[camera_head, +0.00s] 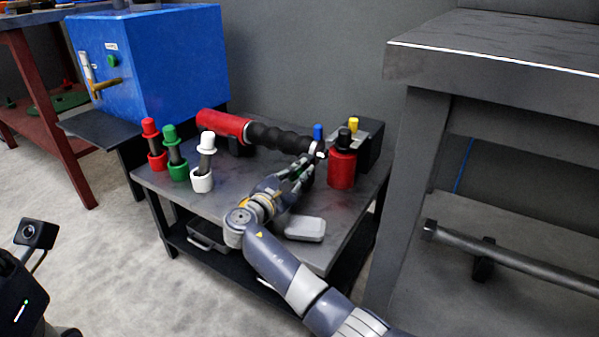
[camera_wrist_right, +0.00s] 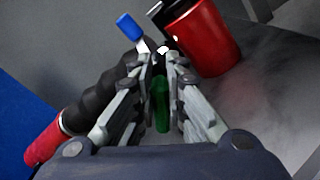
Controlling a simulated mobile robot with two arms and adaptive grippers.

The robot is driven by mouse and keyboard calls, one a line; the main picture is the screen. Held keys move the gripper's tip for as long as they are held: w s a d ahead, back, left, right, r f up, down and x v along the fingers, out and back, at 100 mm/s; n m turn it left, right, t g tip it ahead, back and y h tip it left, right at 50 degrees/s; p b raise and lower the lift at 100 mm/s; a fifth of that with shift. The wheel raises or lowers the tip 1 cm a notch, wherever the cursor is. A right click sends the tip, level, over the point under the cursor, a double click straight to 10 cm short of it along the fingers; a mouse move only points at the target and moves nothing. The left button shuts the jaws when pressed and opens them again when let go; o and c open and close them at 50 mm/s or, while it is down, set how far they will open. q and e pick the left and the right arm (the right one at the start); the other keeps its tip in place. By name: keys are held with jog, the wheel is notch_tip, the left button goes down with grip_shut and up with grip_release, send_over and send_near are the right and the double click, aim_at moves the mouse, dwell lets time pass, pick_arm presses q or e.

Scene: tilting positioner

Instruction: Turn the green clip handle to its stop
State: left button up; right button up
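The green clip handle (camera_wrist_right: 162,103) shows in the right wrist view as a narrow green bar between the two fingers of my right gripper (camera_wrist_right: 161,52). Dark gaps show beside it, so the fingers look apart around it rather than closed on it. In the head view my right gripper (camera_head: 304,166) reaches in at the end of the red and black cylinder (camera_head: 222,122), and its fingers largely hide the handle. That cylinder lies across the dark table, and its ribbed black part (camera_wrist_right: 95,103) also shows in the wrist view. My left gripper is out of view.
A red bottle (camera_head: 341,167) stands right of my right gripper. Blue and yellow (camera_head: 353,124) knobs are behind it. A grey block (camera_head: 305,228) lies in front. A grey bench (camera_head: 480,75) is at right.

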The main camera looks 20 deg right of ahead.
jog(key=o, duration=0.4)
jog(key=v, duration=1.2)
jog(key=shift+s, duration=0.1)
